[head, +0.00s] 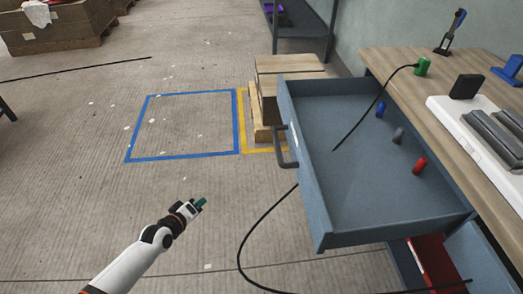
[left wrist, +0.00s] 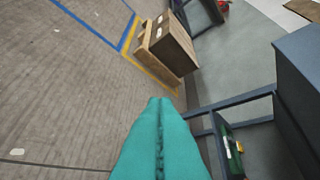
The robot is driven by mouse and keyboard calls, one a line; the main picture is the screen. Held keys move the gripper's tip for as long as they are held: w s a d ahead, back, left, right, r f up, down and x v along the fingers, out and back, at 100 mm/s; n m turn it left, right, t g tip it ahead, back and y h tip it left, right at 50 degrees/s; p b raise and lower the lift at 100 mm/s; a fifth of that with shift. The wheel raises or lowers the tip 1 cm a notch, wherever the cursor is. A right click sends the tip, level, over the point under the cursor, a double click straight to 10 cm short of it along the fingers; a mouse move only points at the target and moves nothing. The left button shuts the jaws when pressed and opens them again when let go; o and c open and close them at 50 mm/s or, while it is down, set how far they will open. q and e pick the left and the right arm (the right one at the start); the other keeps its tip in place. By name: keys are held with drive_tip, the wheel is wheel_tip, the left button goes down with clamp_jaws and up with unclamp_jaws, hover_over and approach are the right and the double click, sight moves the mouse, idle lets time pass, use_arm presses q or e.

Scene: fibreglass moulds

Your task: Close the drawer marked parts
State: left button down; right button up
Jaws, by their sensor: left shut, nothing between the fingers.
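A blue-grey drawer (head: 345,130) stands pulled out from under the workbench in the head view. Its dark bar handle (head: 284,148) is on the front panel, facing left. I cannot read any marking on it. A blue, a grey and a red small item lie inside. My left gripper (head: 201,202) is left of the drawer, apart from the handle, over open floor. Its teal fingers are shut and empty, and they fill the lower middle of the left wrist view (left wrist: 160,140). My right gripper is not in view.
A second, lower drawer (head: 480,262) with red inside shows at the bottom right. A black cable (head: 245,235) hangs from the bench (head: 400,62) across the open drawer to the floor. A pallet with boxes (head: 285,72) stands behind the drawer. The blue-taped floor square is clear.

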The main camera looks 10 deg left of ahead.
use_arm(q)
drive_tip(key=w+d+r+n+t+h+b, duration=0.1)
drive_tip(key=d+r+n+h+b, duration=0.2)
drive_tip(key=r, duration=0.8)
drive_tip(key=w+d+r+t+h+b, duration=0.15)
drive_tip(key=d+r+h, duration=0.35)
drive_tip(key=r, duration=0.5)
drive_tip(key=w+d+y, duration=0.1)
drive_tip(key=w+d, duration=0.7)
drive_tip(key=d, duration=0.2)
drive_tip(key=shift+w+r+p, duration=0.25)
drive_tip(key=shift+r+p, duration=0.15)
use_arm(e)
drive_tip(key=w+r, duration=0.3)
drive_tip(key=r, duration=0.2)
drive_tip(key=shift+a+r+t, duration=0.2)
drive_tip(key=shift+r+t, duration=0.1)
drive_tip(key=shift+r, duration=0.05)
use_arm(q)
drive_tip(key=shift+d, duration=0.2)
